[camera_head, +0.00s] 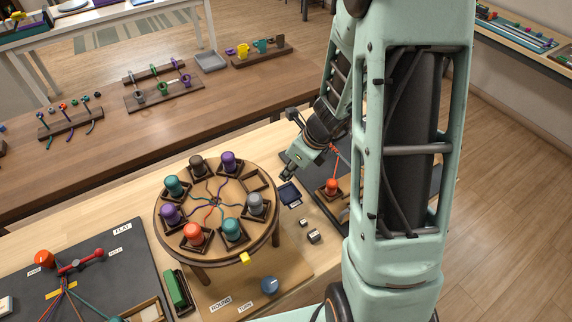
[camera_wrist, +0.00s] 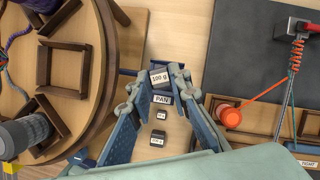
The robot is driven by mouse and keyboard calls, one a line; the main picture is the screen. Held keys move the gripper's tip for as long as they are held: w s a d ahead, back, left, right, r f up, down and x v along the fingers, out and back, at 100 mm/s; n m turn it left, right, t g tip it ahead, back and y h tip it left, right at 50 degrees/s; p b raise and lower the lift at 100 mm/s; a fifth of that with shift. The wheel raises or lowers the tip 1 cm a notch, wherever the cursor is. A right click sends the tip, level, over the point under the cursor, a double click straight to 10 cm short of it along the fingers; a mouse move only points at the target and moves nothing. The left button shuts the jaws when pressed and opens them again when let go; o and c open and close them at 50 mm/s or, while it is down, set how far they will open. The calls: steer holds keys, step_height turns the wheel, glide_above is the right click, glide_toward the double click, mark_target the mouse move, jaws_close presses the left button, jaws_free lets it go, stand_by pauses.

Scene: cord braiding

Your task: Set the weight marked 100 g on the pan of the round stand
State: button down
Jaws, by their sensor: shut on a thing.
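The weight marked 100 g (camera_wrist: 160,77) is a small dark block with a pale label, between my fingertips in the wrist view. My gripper (camera_wrist: 161,82) is shut on it. In the head view my gripper (camera_head: 287,174) is just behind the small dark blue pan (camera_head: 288,191), beside the round stand (camera_head: 265,243). The wrist view shows the PAN label (camera_wrist: 161,98) just below the weight. The pan is mostly hidden there, so I cannot tell whether the weight touches it. The weight is not clear in the head view.
Two other small weights (camera_head: 303,222) (camera_head: 314,236) stand in front of the pan. The round stand carries several coloured bobbins in square holders.

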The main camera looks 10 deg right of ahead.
steer(key=shift+f+b, duration=2.85)
steer(key=shift+f, duration=0.2)
steer(key=shift+s+f, duration=0.15)
steer(key=shift+f, duration=0.1)
steer(key=c, duration=1.7)
jaws_free()
steer(key=shift+o, duration=0.5)
steer(key=o, duration=0.6)
steer(key=shift+o, duration=0.2)
steer(key=shift+r+p, duration=3.3)
steer(key=shift+r, duration=0.3)
